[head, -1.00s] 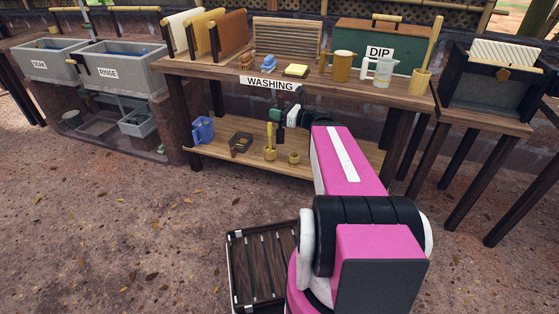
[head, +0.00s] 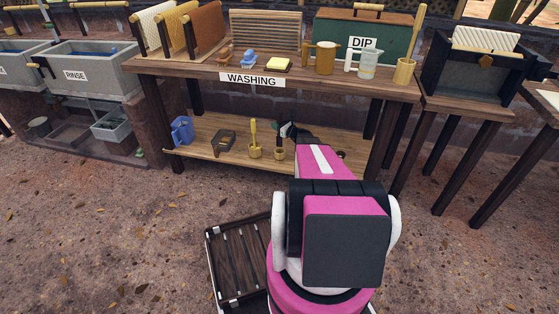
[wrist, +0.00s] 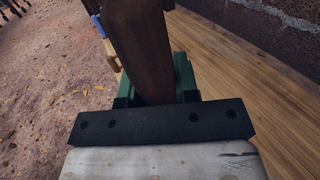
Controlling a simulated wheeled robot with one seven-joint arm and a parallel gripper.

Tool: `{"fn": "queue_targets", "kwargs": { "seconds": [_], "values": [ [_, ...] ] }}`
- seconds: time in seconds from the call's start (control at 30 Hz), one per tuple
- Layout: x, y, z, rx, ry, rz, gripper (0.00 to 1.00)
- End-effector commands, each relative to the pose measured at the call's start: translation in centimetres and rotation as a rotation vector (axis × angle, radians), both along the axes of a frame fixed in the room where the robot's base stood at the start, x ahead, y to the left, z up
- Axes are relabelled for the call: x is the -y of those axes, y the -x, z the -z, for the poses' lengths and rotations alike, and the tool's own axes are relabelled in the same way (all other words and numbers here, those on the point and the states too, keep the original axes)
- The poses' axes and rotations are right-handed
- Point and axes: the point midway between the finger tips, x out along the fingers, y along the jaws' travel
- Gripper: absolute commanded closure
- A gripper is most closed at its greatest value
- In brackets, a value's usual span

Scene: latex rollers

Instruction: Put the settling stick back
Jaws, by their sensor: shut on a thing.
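A dark brown wooden piece, which I take for the settling stick (wrist: 140,40), rises between the green fingers of my gripper (wrist: 157,85) in the wrist view. My gripper is shut on it. In the head view my gripper (head: 287,131) is low at the front of the lower shelf, just above a small empty-looking wooden cup (head: 280,154). The stick is small and dark there. I cannot tell whether its lower end is in the cup or above it. Another cup (head: 254,152) with a light handle stands just left.
The lower shelf (head: 215,156) also holds a blue jug (head: 181,131) and a dark scoop-like thing (head: 224,141). The washing table top (head: 185,68) is above, with a tall cup (head: 404,72) holding a stick at right. A dark slatted crate (head: 238,262) is beside my base.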

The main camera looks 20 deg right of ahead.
Motion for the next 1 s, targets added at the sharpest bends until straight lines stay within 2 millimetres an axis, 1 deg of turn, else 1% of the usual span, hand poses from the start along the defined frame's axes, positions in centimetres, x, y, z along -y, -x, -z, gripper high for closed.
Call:
{"fn": "queue_targets", "kwargs": {
  "seconds": [0.17, 0.4, 0.57, 0.8, 1.0],
  "values": [
    [0.3, -0.2, 2.0, -0.003, -0.001, 0.006, 0.99],
    [0.3, -0.2, 6.0, -0.002, 0.000, 0.004, 0.99],
    [0.3, -0.2, 7.2, -0.002, -0.001, 0.005, 0.99],
    [0.3, -0.2, 10.1, -0.001, 0.000, 0.004, 0.99],
    [0.2, -0.1, 10.3, 0.000, 0.000, 0.004, 0.99]
  ]
}}
